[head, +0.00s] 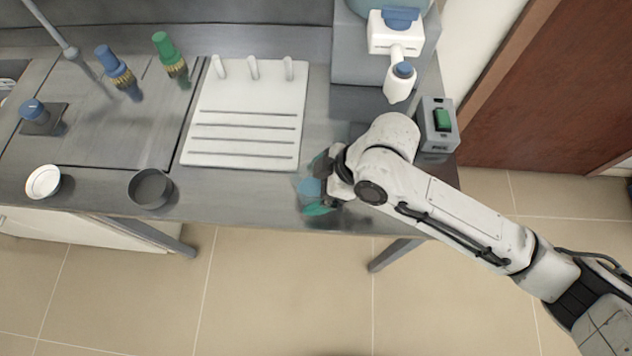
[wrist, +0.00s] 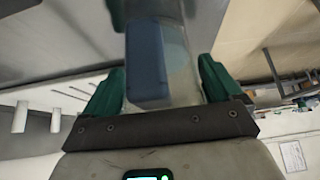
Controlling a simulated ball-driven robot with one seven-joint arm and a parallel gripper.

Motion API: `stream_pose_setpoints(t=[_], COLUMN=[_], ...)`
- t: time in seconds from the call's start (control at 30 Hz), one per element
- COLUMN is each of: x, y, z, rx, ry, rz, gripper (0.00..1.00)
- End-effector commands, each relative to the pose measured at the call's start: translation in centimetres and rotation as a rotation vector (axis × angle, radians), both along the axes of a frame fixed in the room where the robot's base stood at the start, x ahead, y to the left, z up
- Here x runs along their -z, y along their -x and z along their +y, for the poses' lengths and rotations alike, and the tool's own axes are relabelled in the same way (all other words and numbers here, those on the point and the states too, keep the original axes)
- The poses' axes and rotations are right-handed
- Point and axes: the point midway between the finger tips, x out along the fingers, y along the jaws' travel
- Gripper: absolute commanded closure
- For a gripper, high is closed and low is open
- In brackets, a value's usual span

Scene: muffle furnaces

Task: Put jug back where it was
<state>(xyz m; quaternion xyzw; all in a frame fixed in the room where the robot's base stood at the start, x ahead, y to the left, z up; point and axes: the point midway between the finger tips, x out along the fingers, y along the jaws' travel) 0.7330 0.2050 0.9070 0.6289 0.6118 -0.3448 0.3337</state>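The jug (head: 309,188) is a clear vessel with a blue handle. It is at the front edge of the grey worktop (head: 250,197), partly hidden by my gripper; whether it rests on the top is unclear. My gripper (head: 318,190) has its green fingers spread wide around the jug's handle side. In the wrist view the blue handle (wrist: 146,65) lies between the fingers of my gripper (wrist: 153,12), with a visible gap on its right. The clear body lies beyond the handle.
A white drying rack (head: 245,150) with pegs lies behind the jug. A dark bowl (head: 150,188) and a white bowl (head: 43,182) stand left at the front edge. A grey box with a green switch (head: 443,120) and a white dispenser (head: 398,80) stand at the right rear.

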Motion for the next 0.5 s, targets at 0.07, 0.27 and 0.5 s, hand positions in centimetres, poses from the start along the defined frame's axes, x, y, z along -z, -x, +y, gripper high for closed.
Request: stream_pose_setpoints(t=[0.07,0.27,0.5], x=[0.0,-0.1,-1.5], y=[0.0,0.0,-0.1], z=[0.0,0.0,-0.9], rx=[0.000,0.000,0.002], ry=[0.000,0.000,0.000], rz=[0.000,0.000,-0.005], gripper=[0.00,0.00,0.00])
